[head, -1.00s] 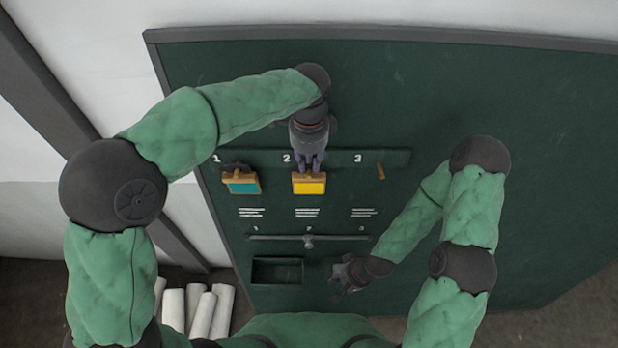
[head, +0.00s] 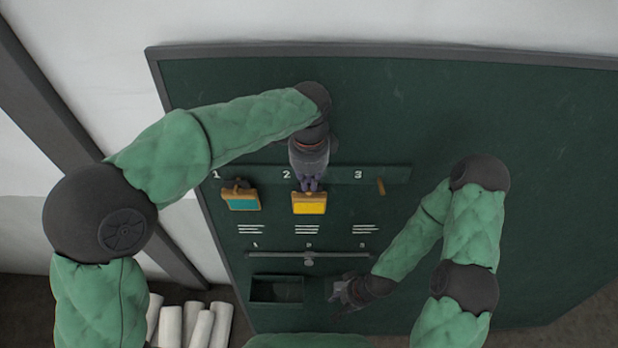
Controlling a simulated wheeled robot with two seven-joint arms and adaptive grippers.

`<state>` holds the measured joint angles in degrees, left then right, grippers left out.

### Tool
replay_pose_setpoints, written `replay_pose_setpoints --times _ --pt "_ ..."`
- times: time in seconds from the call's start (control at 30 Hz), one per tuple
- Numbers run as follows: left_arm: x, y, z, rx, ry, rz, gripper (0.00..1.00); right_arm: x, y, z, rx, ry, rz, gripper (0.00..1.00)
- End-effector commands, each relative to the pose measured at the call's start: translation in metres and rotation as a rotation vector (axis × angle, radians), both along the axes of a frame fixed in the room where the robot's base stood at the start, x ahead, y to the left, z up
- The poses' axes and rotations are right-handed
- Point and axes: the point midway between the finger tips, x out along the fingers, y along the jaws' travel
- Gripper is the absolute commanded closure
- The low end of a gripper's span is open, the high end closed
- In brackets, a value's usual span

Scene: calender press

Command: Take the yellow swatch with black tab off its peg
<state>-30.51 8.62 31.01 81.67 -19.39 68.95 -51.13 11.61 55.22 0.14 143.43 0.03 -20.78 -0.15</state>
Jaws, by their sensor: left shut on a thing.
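The yellow swatch (head: 310,204) has a tan-orange frame and hangs below the number 2 on the dark green board. My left gripper (head: 310,186) comes down from above and is shut on the top of this swatch, where a tab would be. The fingers hide the tab and its peg, so I cannot tell the tab's colour or whether the swatch is still on the peg. My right gripper (head: 340,298) is low, right of the dark tray, well away from the swatch. Its fingers are too small and dark to read.
A teal swatch (head: 241,200) with a dark tab hangs under number 1. A bare peg (head: 381,186) stands under number 3. Below are white text lines, a grey rail with a slider (head: 309,262) and a dark open tray (head: 254,290). White rolls (head: 200,328) stand lower left.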

Motion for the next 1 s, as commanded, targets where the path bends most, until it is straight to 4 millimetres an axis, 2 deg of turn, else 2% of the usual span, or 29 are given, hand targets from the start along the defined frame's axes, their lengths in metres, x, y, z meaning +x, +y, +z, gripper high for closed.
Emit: replay_pose_setpoints --times 0.27,0.6,0.7,0.83,1.0 --pt "-0.046 0.000 0.000 -0.002 -0.003 -0.002 1.00 0.000 0.000 -0.010 0.000 0.000 0.000 0.60" --pt "-0.123 0.000 0.000 -0.001 -0.004 -0.005 1.00 0.000 0.000 -0.023 0.000 0.000 0.000 0.60" --pt "-0.140 0.000 0.000 -0.002 -0.003 -0.003 1.00 0.000 0.000 -0.025 0.000 0.000 0.000 0.60" --pt "-0.155 0.000 0.000 -0.002 -0.003 -0.002 1.00 0.000 0.000 -0.026 0.000 0.000 0.000 0.60" --pt "-0.164 0.000 0.000 -0.001 -0.002 -0.001 1.00 0.000 0.000 -0.027 0.000 0.000 0.000 0.60"
